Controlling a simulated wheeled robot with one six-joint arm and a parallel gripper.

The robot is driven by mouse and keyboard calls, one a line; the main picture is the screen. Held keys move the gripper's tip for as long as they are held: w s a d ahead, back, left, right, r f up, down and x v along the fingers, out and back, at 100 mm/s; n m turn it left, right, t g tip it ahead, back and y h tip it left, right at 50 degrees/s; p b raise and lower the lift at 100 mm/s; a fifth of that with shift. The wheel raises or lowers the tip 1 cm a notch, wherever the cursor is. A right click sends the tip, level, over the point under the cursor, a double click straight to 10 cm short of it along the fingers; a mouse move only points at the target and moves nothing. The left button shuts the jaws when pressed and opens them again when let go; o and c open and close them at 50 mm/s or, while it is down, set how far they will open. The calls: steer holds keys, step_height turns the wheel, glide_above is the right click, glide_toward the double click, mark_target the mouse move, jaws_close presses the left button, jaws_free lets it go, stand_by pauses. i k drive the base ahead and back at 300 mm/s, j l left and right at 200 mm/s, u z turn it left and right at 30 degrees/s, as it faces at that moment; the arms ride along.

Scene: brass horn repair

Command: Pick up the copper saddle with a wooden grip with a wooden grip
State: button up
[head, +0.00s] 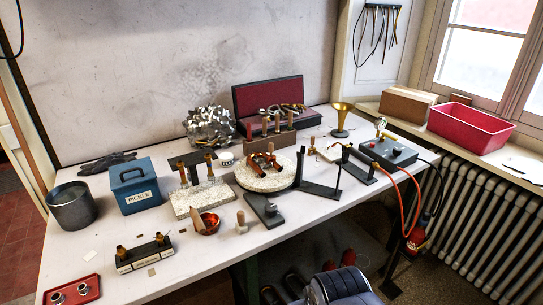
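A rounded copper piece (209,224) with a pale wooden grip (198,222) lies on the bench in front of the pale stone block; I cannot tell for sure whether it is the saddle. More red-copper pieces (262,162) lie on the round pale disc (246,180), too small to make out clearly. A small upright wooden piece (241,222) stands to the right of the rounded copper piece. My gripper is not in view; only part of what looks like my arm shows at the bottom edge.
A blue PICKLE box (138,198), a grey metal pot (71,206) and a red tray (72,293) stand at the left. A black stand (264,210) lies right of the copper piece. The front middle of the bench (215,262) is clear.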

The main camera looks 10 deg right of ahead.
mark_target(270, 145)
steer(key=i+j+z, duration=0.55)
steer(key=i+j, duration=0.1)
steer(key=j, duration=0.1)
